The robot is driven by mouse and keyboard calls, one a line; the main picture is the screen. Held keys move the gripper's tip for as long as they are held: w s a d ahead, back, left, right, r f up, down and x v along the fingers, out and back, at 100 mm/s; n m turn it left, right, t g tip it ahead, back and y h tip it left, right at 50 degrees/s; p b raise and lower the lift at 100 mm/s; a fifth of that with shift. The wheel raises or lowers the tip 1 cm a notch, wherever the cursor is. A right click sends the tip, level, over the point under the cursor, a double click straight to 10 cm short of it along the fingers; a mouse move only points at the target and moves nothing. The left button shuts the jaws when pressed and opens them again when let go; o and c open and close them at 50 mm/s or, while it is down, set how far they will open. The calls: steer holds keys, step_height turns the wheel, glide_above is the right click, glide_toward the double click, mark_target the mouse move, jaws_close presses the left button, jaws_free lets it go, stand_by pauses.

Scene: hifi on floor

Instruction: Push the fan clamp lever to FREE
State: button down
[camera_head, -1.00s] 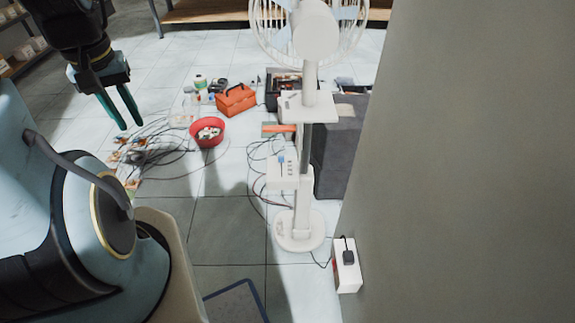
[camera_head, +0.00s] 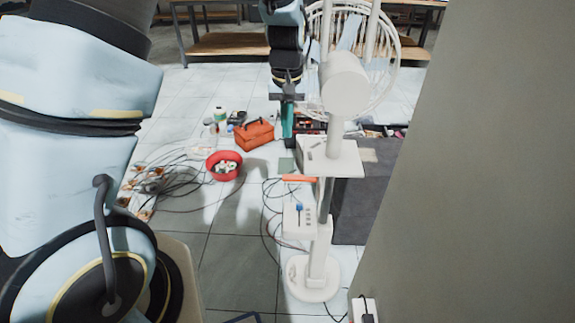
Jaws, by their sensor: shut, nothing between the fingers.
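The white fan (camera_head: 345,85) stands on the floor on a round base, its round cage at the top. A white plate (camera_head: 340,160) juts from its column. Just below the plate an orange bar (camera_head: 299,178) sticks out to the left; it looks like the clamp lever. No FREE marking is readable. Lower on the column is a white control box (camera_head: 297,222) with a blue knob (camera_head: 299,207). My gripper (camera_head: 287,135) points down with its teal fingers shut and empty, left of the column and above the orange bar in the picture. Whether it touches anything cannot be told.
A grey wall (camera_head: 480,180) closes off the right. A dark grey box (camera_head: 362,200) stands behind the fan. A red bowl (camera_head: 224,166), an orange toolbox (camera_head: 254,134) and loose cables (camera_head: 175,180) lie to the left. Floor in front is mostly clear.

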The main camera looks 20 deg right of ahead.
mark_target(288, 177)
steer(key=shift+d, duration=0.2)
steer(key=shift+f, duration=0.1)
step_height(288, 177, down, 14)
steer(key=p, duration=0.3)
stand_by(0.4)
steer(key=shift+a, duration=0.1)
